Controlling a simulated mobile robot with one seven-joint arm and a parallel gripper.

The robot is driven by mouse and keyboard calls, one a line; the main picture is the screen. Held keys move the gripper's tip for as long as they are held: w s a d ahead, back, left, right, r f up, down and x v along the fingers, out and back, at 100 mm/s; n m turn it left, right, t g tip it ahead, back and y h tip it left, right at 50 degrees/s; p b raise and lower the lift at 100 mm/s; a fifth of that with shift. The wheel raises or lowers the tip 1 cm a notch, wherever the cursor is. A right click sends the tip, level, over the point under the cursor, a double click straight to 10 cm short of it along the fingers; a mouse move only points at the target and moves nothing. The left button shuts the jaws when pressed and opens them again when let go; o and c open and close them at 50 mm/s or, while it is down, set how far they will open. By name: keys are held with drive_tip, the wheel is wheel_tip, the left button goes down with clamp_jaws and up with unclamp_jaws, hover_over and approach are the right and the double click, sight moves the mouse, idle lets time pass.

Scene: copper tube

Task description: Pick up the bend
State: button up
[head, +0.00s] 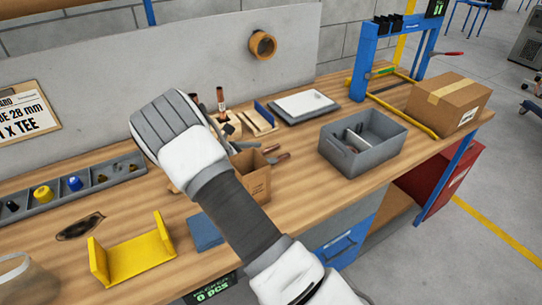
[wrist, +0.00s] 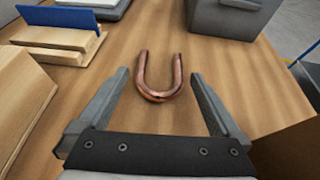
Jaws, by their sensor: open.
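The bend is a U-shaped copper tube (wrist: 157,94) lying flat on the wooden bench in the wrist view. Its curve faces my gripper and its two ends point away. My gripper (wrist: 160,82) is open and empty, with one finger on each side of the bend and clear space between each finger and the copper. In the head view my white and grey arm (head: 205,160) reaches over the bench, and the bend and the fingertips are hidden behind it.
A grey bin (head: 362,140) with parts inside stands to the right, with a cardboard box (head: 448,104) beyond it. Wooden holders (wrist: 60,40) stand left of the bend in the wrist view. A small open carton (head: 257,182) and a yellow bracket (head: 133,258) are nearer.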

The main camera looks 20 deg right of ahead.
sight(270, 152)
drive_tip(key=x, duration=0.3)
drive_tip(key=shift+d+f, duration=0.2)
drive_tip(key=shift+d, duration=0.15)
drive_tip(key=c, duration=1.1)
drive_tip(key=shift+r, duration=0.1)
